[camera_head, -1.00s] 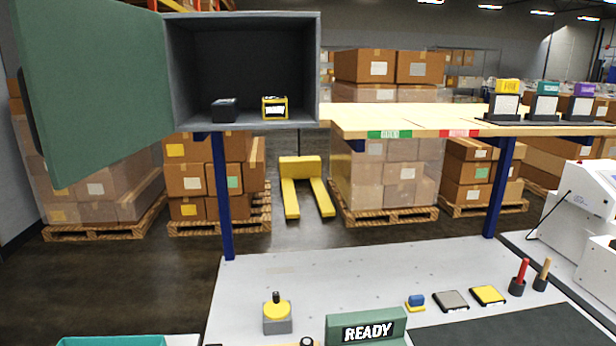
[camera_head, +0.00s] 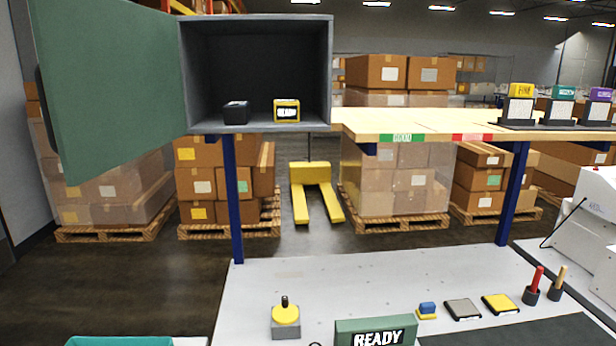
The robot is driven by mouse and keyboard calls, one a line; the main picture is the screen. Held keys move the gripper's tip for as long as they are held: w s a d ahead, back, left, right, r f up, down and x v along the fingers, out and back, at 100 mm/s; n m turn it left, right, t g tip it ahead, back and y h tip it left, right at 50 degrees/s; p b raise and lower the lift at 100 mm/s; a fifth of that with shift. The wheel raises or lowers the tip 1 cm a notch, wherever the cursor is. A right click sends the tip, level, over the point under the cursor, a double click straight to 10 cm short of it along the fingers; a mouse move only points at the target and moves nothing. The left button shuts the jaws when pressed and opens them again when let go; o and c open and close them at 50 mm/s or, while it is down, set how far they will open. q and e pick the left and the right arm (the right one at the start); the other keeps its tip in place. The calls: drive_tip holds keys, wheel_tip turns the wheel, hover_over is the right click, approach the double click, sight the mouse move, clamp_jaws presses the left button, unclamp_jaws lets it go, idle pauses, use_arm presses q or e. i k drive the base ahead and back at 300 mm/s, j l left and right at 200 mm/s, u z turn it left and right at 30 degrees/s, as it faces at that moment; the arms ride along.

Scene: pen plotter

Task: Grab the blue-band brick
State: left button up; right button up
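Two small bricks sit side by side on the floor of the open grey cabinet (camera_head: 258,128). The left one is a dark brick (camera_head: 236,112); it looks black to dark navy, and I cannot clearly make out a blue band on it. The right one is a yellow-framed brick (camera_head: 286,111) with a pale label on its front. The two stand apart with a small gap between them. The cabinet's green door (camera_head: 108,90) is swung wide open to the left. Neither of my grippers is in view.
Below lies a light worktop (camera_head: 350,285) with a yellow-topped knob (camera_head: 286,316), a green READY sign (camera_head: 376,334), a small blue-and-yellow item (camera_head: 427,310) and two flat pads. A wooden shelf (camera_head: 430,125) extends right of the cabinet. The cabinet opening is unobstructed.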

sight(235, 113)
drive_tip(key=i+j, duration=0.15)
drive_tip(key=j, duration=0.25)
drive_tip(key=i+j+z, duration=0.1)
drive_tip(key=j, duration=0.25)
drive_tip(key=i+j, duration=0.15)
drive_tip(key=j, duration=0.25)
drive_tip(key=i+j+z, duration=0.1)
drive_tip(key=j, duration=0.25)
drive_tip(key=i+j, duration=0.15)
drive_tip(key=j, duration=0.25)
drive_tip(key=z, duration=0.3)
